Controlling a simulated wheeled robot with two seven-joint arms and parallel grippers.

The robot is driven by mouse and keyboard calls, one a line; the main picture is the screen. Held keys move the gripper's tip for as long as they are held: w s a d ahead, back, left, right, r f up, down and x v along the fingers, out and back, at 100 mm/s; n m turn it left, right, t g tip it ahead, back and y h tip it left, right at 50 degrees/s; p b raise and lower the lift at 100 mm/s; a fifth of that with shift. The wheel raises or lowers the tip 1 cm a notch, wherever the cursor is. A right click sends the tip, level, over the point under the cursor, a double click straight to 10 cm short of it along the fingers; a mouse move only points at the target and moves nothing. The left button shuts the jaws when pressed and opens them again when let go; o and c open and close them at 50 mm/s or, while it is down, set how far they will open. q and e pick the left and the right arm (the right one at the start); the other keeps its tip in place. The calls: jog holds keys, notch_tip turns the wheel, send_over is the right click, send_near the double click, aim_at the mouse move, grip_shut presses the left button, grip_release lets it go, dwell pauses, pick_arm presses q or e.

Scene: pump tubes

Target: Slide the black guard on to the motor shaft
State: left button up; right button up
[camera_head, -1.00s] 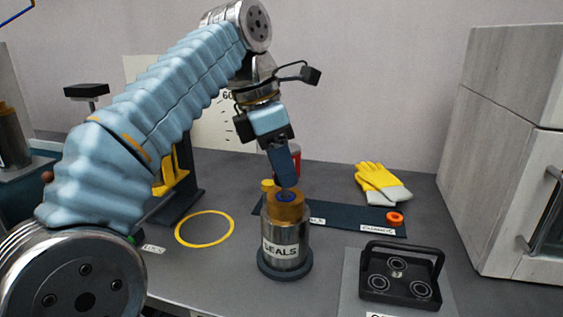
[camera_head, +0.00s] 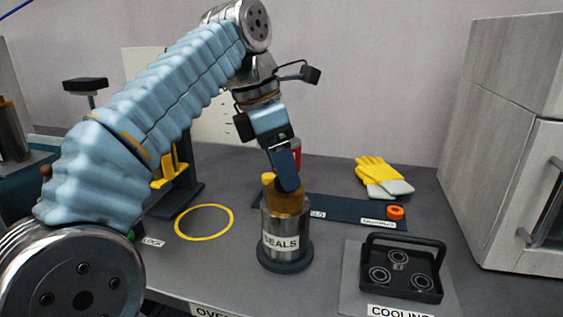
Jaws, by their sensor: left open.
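My left gripper (camera_head: 286,166) hangs straight over the silver post (camera_head: 284,225) labelled SEALS, with its dark blue fingers in front of the post's brass top (camera_head: 290,203). I see nothing held; the fingers overlap in this view and cover part of the brass top, and I cannot tell if they touch it. No part is clearly recognizable as the black guard or as the motor shaft. My right gripper is out of view.
A black handled tray (camera_head: 432,288) with several round parts stands at the front right on the COOLING mat (camera_head: 352,275). An orange ring (camera_head: 395,213) lies on a dark strip (camera_head: 350,210). Yellow gloves (camera_head: 375,172) lie behind it. A yellow ring (camera_head: 179,223) marks the left table. A cabinet (camera_head: 500,150) stands right.

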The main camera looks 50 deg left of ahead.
pick_arm(q)
jog(key=p+v, duration=0.3)
jog(key=v, duration=0.4)
jog(key=shift+r, duration=0.2)
dwell(0.9)
